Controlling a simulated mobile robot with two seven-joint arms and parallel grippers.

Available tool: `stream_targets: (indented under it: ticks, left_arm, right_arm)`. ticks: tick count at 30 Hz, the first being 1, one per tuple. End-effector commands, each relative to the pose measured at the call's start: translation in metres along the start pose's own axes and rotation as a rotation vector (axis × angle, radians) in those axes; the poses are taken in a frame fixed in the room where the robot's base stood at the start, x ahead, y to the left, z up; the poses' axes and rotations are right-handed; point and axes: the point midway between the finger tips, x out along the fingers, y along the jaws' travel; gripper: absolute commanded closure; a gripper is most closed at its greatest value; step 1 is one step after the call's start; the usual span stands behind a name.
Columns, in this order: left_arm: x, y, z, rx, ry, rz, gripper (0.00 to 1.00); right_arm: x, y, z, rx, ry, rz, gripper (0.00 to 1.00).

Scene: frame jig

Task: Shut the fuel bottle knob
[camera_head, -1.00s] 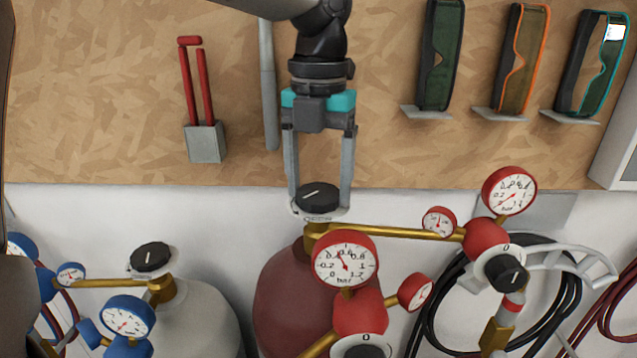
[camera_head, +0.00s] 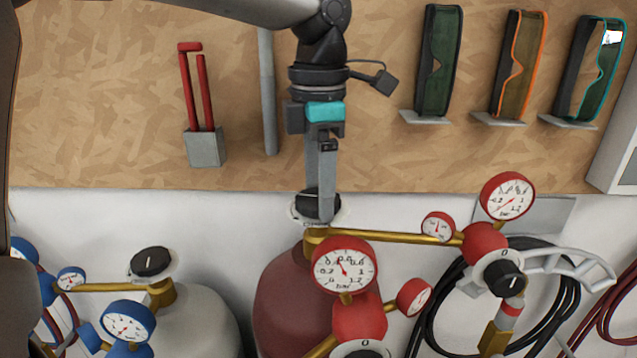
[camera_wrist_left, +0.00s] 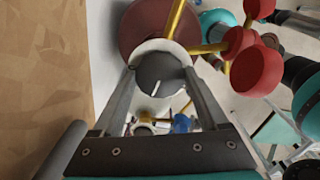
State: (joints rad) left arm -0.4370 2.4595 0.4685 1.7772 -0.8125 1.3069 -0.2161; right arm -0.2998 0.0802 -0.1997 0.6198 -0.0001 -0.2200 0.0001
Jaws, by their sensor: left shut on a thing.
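The fuel bottle is the dark red cylinder (camera_head: 283,300) below the middle of the head view. Its black knob (camera_head: 302,203) sits on top, above a white dial plate and a brass valve. My left gripper (camera_head: 325,215) reaches down to the knob from above, seen edge-on in the head view. In the left wrist view its two fingers straddle the knob (camera_wrist_left: 160,75), one on each side, and it is shut on it. A white mark line shows on the knob there. The near finger hides part of the knob in the head view. My right gripper is not seen.
Red gauges (camera_head: 344,267) and brass pipes stand right of and in front of the knob. A grey bottle with a black knob (camera_head: 151,262) and blue gauges (camera_head: 128,325) is at left. Goggles (camera_head: 437,62) and a red-handled tool (camera_head: 200,90) hang on the wooden board.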

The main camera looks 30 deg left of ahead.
Motion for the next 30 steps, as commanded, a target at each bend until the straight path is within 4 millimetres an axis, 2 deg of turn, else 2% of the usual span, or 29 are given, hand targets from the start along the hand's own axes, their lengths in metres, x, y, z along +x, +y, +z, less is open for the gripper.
stream_targets:
  ticks: [30]
  left_arm:
    - [-0.002,-0.001,0.000,0.964,-0.003,0.003,0.79]
  right_arm:
    - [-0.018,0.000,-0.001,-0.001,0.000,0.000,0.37]
